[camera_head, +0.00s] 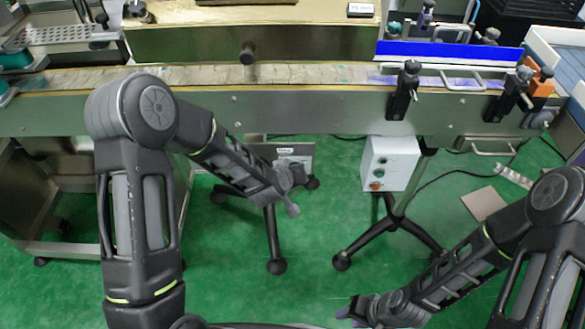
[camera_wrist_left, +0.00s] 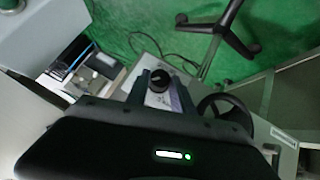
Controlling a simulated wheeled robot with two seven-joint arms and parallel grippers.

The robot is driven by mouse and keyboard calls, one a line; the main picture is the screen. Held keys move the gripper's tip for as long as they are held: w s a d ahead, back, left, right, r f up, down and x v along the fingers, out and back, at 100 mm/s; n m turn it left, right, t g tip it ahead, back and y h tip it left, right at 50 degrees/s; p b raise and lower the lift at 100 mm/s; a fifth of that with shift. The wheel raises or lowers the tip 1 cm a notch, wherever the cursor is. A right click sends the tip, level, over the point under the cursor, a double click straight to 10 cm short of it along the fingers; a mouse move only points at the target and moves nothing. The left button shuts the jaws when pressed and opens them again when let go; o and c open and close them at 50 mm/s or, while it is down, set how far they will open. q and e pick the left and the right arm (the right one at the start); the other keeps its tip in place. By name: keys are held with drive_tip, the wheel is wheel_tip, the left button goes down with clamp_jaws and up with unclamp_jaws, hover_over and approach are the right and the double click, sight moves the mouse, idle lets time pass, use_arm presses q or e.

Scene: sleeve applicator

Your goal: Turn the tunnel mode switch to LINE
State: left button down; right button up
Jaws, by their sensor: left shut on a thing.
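The tunnel mode switch, a black round knob (camera_wrist_left: 160,81), sits on a pale panel (camera_wrist_left: 152,104) in the left wrist view. The knob is between the two fingers of my left gripper (camera_wrist_left: 161,88), which is shut on it. Which way the knob points and its markings are too small to read. In the head view my left gripper (camera_head: 291,188) is low in front of the conveyor, by a small grey panel (camera_head: 298,153); the knob is hidden there. My right gripper (camera_head: 352,312) is near the bottom edge, away from the machine; its finger opening is unclear.
A long conveyor (camera_head: 300,112) crosses the head view behind my arms. A white control box (camera_head: 390,163) with buttons stands right of my left gripper. A black handwheel (camera_wrist_left: 226,108) is right of the knob in the left wrist view. Green floor (camera_head: 330,225) lies open below.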

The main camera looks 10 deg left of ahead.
use_arm(q)
drive_tip(key=shift+s+f, duration=0.1)
drive_tip(key=shift+f, duration=0.05)
drive_tip(key=c, duration=1.1)
unclamp_jaws()
drive_tip(key=v, duration=0.7)
drive_tip(key=shift+s+r+p, duration=0.25)
drive_tip(key=shift+r+p, duration=0.05)
drive_tip(key=shift+p, duration=0.15)
drive_tip(key=s+d+f+m+g+h+p, duration=0.1)
drive_tip(key=s+d+f+g+p, duration=0.2)
drive_tip(key=s, duration=0.5)
drive_tip(key=s+d+f+g+h+p, duration=0.1)
drive_tip(key=s+d+f+g+p, duration=0.2)
drive_tip(key=s, duration=0.6)
drive_tip(key=s+d+f+m+g+h+p, duration=0.1)
drive_tip(key=s+d+f+g+p, duration=0.1)
drive_tip(key=s, duration=0.6)
drive_tip(key=shift+s+d+f+m+g+h+p, duration=0.25)
drive_tip(key=shift+d+f+g+p, duration=0.2)
drive_tip(key=shift+p, duration=0.55)
